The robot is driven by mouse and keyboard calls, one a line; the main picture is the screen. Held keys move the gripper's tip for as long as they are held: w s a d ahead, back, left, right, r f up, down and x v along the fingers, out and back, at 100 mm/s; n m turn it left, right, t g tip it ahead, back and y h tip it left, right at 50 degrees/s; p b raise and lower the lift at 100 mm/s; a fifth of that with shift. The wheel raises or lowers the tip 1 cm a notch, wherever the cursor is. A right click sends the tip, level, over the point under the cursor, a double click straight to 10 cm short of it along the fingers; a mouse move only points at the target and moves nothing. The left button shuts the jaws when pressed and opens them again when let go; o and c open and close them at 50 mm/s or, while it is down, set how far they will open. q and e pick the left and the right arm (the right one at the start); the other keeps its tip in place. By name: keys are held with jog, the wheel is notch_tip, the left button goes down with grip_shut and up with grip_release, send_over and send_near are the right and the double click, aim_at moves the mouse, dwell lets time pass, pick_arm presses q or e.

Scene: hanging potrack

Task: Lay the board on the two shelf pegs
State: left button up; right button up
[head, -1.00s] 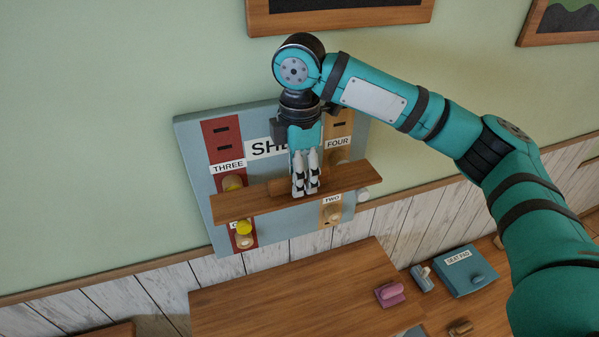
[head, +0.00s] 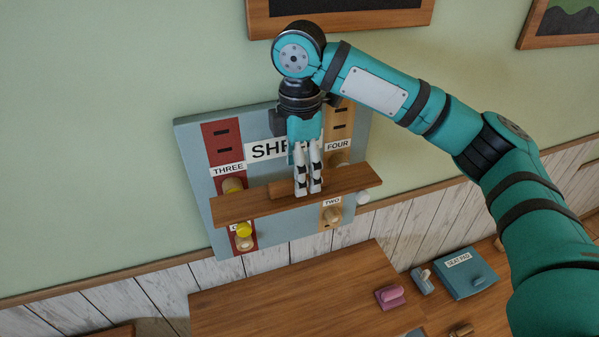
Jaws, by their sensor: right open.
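The brown wooden board (head: 350,186) lies across the front of a blue-grey wall panel (head: 195,160), almost level with its right end a little higher in the picture. A small brown block (head: 282,189) sits on its middle. Below the board are the yellow-tipped peg (head: 243,230) at the lower left and the tan peg (head: 333,215) at the label TWO. Whether the board rests on them cannot be told. My right gripper (head: 308,190) points down, open, with its fingertips at the block's right end, just above the board. My left gripper is not in view.
More pegs sit at THREE (head: 232,185) and FOUR (head: 338,159). A wooden table (head: 290,290) stands below, its left part bare. A pink block (head: 390,294) and a blue seat pad box (head: 468,274) are on the right. A picture frame hangs above.

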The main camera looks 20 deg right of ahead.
jog(key=shift+r, duration=2.45)
